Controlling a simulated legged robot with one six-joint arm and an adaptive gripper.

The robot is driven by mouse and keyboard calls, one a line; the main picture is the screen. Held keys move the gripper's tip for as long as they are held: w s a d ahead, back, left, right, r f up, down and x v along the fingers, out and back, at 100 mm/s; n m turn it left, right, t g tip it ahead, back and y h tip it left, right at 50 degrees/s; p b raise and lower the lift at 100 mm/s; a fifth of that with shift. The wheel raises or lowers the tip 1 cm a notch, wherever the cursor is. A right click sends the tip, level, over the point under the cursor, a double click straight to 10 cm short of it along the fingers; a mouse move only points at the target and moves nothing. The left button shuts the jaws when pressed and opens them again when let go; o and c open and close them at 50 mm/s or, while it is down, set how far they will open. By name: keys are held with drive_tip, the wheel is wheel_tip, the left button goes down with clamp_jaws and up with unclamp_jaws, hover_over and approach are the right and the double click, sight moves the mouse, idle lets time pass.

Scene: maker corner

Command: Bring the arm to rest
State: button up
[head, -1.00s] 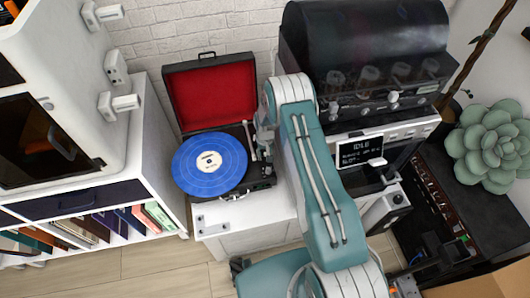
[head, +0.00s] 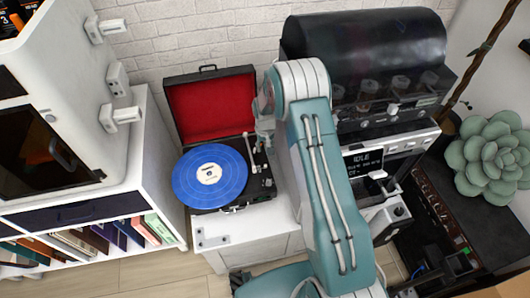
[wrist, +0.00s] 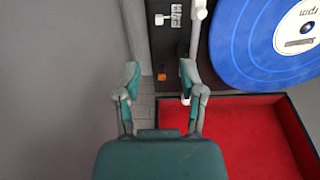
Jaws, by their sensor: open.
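My arm (head: 322,190) reaches up over the white cabinet, bent at a light grey joint at its top. My gripper (wrist: 160,80) is open and empty in the wrist view, its two teal fingers apart. In the head view only a small part of the gripper end shows, left of the arm, close to the right side of the record player (head: 262,184). In the wrist view the blue record (wrist: 250,45) and the red-lined lid (wrist: 250,135) lie to the right of the fingers. The fingers touch nothing that I can make out.
The white cabinet (head: 240,222) carries the record player. A black-hooded machine (head: 365,50) and a display unit reading IDLE (head: 363,160) stand right of and behind my arm. A white shelf unit (head: 140,175) with books stands left. A succulent (head: 490,155) is at the far right.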

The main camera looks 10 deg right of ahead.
drive_tip(key=shift+r, duration=0.1)
idle(0.4)
drive_tip(key=s+r+t, duration=0.1)
drive_tip(key=s+r, duration=0.4)
drive_tip(key=r, duration=0.9)
drive_tip(key=s+r+t, duration=0.2)
drive_tip(key=s+r, duration=0.2)
drive_tip(key=r, duration=0.9)
drive_tip(key=s+r+t, duration=0.1)
drive_tip(key=s+r, duration=0.4)
drive_tip(key=s, duration=0.7)
drive_tip(key=s+r+t, duration=0.1)
drive_tip(key=s+r, duration=0.5)
drive_tip(key=s, duration=0.6)
drive_tip(key=shift+s+a+t, duration=0.15)
drive_tip(key=shift+t, duration=0.15)
